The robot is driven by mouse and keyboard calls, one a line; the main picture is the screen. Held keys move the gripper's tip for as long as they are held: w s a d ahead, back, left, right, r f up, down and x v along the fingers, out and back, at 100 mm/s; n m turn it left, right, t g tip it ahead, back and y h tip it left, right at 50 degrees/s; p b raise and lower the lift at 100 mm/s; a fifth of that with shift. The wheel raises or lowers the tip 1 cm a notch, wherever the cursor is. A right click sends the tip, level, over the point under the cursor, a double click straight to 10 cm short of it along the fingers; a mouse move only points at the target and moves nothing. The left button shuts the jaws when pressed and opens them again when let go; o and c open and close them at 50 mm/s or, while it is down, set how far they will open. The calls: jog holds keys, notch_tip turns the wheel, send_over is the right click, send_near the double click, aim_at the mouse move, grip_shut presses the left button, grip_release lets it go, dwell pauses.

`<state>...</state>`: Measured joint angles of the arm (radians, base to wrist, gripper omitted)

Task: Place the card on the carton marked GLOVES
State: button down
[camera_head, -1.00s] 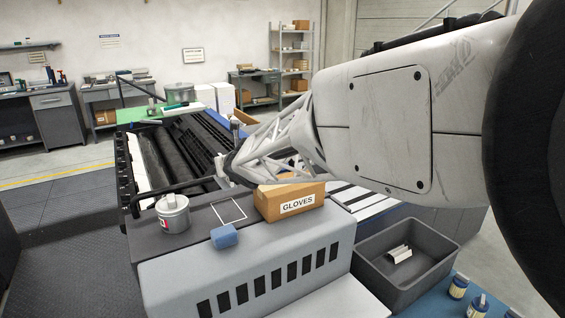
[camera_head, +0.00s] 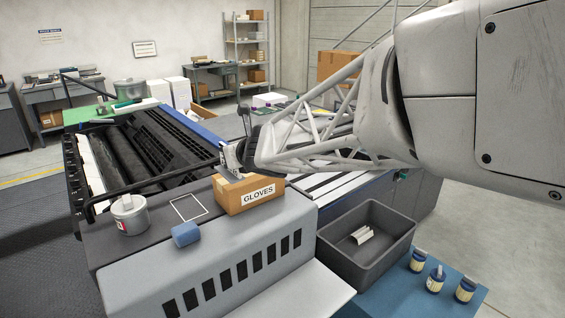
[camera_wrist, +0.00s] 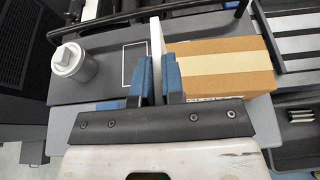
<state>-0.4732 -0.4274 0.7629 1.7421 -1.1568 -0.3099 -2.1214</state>
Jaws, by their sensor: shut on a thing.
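The brown carton marked GLOVES (camera_head: 249,195) sits on the grey machine's top, its label facing the head camera. In the wrist view the carton (camera_wrist: 222,62) lies just right of the fingers. My gripper (camera_head: 230,158) is at the carton's rear left corner in the head view. In the wrist view its blue fingers (camera_wrist: 158,80) are shut on the white card (camera_wrist: 156,36), seen edge-on and standing upright. The card overlaps the carton's left edge there; I cannot tell its height above the carton or whether they touch.
A white outlined rectangle (camera_head: 188,207) is marked left of the carton. A grey pot (camera_head: 129,214) and a blue roll (camera_head: 186,235) stand nearby. A dark bin (camera_head: 366,243) with white pieces is at right; several small jars (camera_head: 436,279) stand on a blue surface.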

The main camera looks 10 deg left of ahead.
jog(key=s+d, duration=0.4)
jog(key=d, duration=0.5)
jog(key=shift+s+d+r, duration=0.3)
jog(key=shift+s+d, duration=0.05)
jog(key=shift+w+a, duration=0.1)
jog(key=shift+w, duration=0.05)
send_over(253, 174)
jog(key=shift+w+a+f, duration=0.1)
jog(key=shift+w+f, duration=0.05)
jog(key=shift+f, duration=0.6)
jog(key=shift+f, duration=0.1)
jog(key=shift+f, duration=1.65)
jog(key=shift+f, duration=0.15)
jog(key=c, duration=1.2)
grip_release()
